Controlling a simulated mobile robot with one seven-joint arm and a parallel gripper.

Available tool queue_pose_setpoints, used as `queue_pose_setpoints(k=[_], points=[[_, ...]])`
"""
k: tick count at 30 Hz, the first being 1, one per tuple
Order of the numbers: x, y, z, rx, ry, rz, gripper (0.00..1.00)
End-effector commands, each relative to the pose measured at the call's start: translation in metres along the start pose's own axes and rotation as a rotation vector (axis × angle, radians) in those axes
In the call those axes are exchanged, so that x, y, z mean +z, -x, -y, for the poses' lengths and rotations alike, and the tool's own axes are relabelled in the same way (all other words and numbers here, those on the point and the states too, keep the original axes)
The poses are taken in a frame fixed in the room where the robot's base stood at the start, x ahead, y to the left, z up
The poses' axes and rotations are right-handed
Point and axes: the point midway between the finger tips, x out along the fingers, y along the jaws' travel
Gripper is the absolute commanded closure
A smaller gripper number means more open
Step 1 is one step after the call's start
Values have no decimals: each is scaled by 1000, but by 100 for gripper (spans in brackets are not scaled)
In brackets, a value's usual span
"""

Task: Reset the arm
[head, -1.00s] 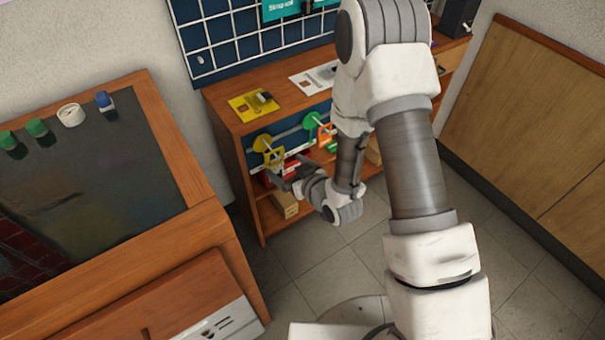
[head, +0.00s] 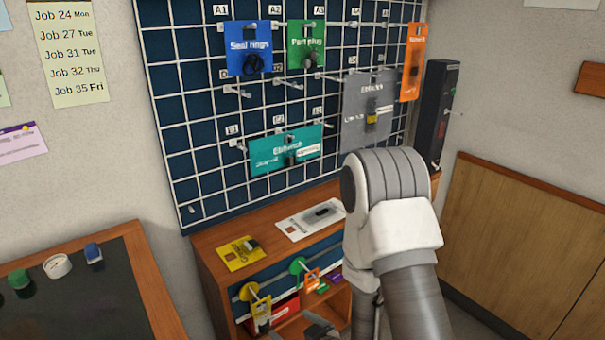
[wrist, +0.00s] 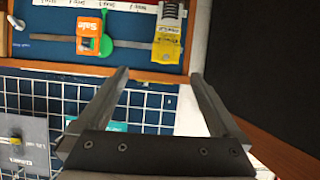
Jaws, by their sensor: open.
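My gripper (wrist: 161,78) is open and empty in the wrist view, its two dark fingers spread apart. In the head view only a dark part of the gripper shows at the bottom edge, in front of the wooden shelf unit (head: 206,262). My white and grey arm reaches up and bends at the right of the head view, covering part of the shelf unit. An orange tag (wrist: 90,34) and a yellow tag (wrist: 167,42) hang beyond the fingers in the wrist view, apart from them.
A blue pegboard with a white grid (head: 195,130) holds several coloured cards on hooks. A yellow card (head: 240,254) and a white card (head: 310,219) lie on the shelf top. A dark-topped bench (head: 80,305) stands left. A wooden wall panel (head: 530,240) is at right.

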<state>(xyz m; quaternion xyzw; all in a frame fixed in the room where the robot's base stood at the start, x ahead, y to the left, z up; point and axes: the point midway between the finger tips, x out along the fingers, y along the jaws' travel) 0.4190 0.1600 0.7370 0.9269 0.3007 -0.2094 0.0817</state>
Motion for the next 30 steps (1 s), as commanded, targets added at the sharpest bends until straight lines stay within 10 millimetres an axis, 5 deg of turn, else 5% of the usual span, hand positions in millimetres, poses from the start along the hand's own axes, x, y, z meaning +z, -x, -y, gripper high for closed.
queue_pose_setpoints(k=[14, 30], points=[[-68, 34, -72, 184, 22, 196, 0], [-130, 140, -110, 379, -119, 395, 0]])
